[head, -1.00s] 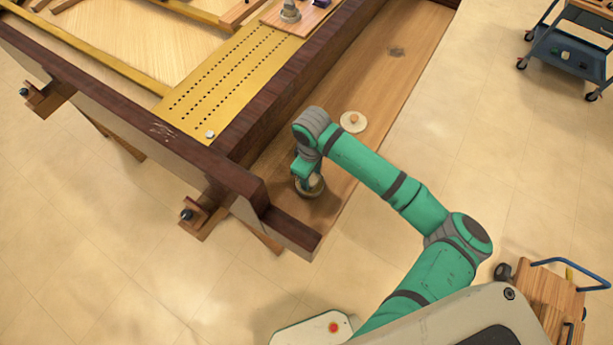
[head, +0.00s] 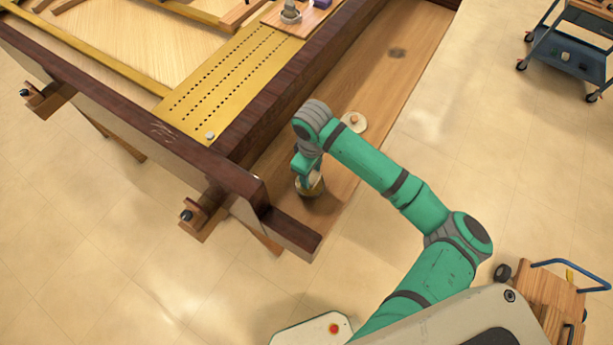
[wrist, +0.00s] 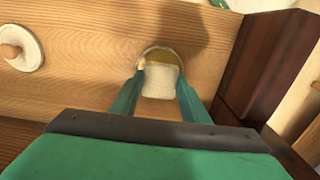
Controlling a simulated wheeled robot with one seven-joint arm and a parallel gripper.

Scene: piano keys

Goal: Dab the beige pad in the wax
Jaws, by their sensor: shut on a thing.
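My gripper (wrist: 162,98) is shut on the beige pad (wrist: 160,84), with one green finger on each side of it. The pad is a pale block over the near part of a round tin of yellow-brown wax (wrist: 157,54). The tin's far rim and some wax show beyond the pad, and its near part is hidden. I cannot tell whether the pad touches the wax. In the head view my gripper (head: 306,177) points down at the tin (head: 317,189), which stands on the wooden shelf, and the pad is not clear there.
A pale round lid with a wooden knob (head: 354,122) lies on the shelf (head: 390,80) beyond the tin; it also shows in the wrist view (wrist: 22,50). A dark wooden end block (wrist: 268,62) stands close on the right.

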